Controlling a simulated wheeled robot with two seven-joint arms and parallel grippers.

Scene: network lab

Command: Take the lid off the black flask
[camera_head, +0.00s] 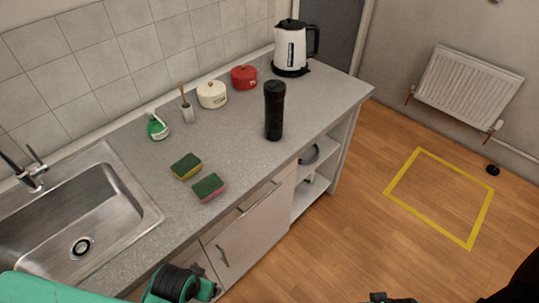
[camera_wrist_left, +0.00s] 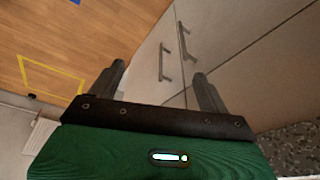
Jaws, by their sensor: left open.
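The black flask (camera_head: 274,112) stands upright on the grey countertop, right of the middle in the head view. Its black lid (camera_head: 275,87) sits on top. My left gripper (camera_wrist_left: 160,82) shows in the left wrist view with its two fingers apart and nothing between them. It faces the cabinet front and the floor, well away from the flask. In the head view only part of my left arm (camera_head: 172,283) shows at the bottom, and its fingers are not visible. At the bottom right a dark part of mine shows, but no right gripper fingers can be made out.
A sink (camera_head: 120,190) lies left. The counter in front of the flask is clear.

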